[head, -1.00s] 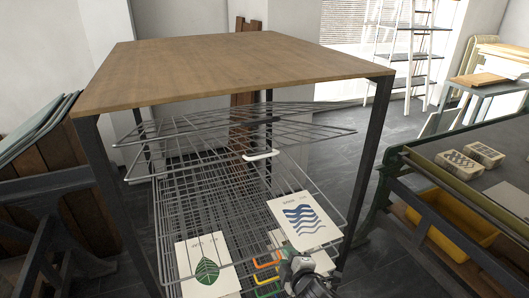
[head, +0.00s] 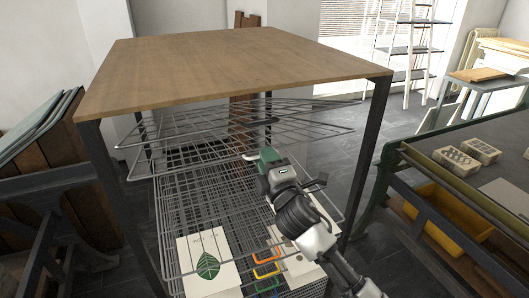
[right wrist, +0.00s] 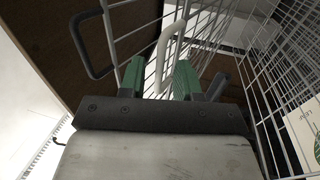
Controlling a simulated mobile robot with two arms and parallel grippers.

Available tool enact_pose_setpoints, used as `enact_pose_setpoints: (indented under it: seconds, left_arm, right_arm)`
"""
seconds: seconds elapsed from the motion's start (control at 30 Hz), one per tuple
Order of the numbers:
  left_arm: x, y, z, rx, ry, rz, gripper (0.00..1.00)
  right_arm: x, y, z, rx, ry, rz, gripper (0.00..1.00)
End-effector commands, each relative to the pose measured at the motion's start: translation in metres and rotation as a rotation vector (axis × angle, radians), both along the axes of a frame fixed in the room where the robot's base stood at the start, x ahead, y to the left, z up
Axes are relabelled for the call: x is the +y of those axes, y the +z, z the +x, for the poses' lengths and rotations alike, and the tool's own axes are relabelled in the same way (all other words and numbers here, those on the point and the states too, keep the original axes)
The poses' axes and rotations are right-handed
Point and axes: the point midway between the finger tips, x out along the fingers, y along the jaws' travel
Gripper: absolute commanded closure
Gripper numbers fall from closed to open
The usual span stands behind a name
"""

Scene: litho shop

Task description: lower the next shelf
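The drying rack has a wooden top (head: 230,62) on dark posts, with wire shelves under it. Several raised wire shelves (head: 180,127) are tilted up near the top; flatter ones lie lower down. A raised shelf's front edge carries a white handle (head: 248,157). My right gripper (head: 265,157) is at this handle, seen from behind. In the right wrist view, its two green fingers (right wrist: 159,72) stand apart, with the white handle (right wrist: 171,38) in the gap between them; contact cannot be told. My left gripper is out of view.
A leaf print (head: 208,264) lies on a low shelf; orange (head: 266,253) and yellow (head: 266,270) handles show beside it. A press table with two blocks (head: 457,161) and a yellow bin (head: 445,220) stands right. Boards lean left.

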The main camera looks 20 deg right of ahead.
Motion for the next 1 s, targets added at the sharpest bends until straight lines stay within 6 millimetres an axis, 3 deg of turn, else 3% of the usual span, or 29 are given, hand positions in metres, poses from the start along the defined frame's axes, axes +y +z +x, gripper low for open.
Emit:
enact_pose_setpoints:
  seconds: [0.2,0.5,0.73,1.0]
  left_arm:
    - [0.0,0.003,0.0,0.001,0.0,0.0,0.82]
    - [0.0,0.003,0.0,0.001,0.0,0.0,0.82]
    - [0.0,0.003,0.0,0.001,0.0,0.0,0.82]
    - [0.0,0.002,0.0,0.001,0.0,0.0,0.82]
  right_arm:
    - [0.002,0.004,0.018,0.001,0.0,0.001,0.68]
    - [0.002,0.004,0.02,0.001,0.0,0.001,0.68]
    - [0.002,0.004,0.02,0.001,0.0,0.001,1.0]
    - [0.001,0.003,0.02,0.001,0.0,0.001,1.0]
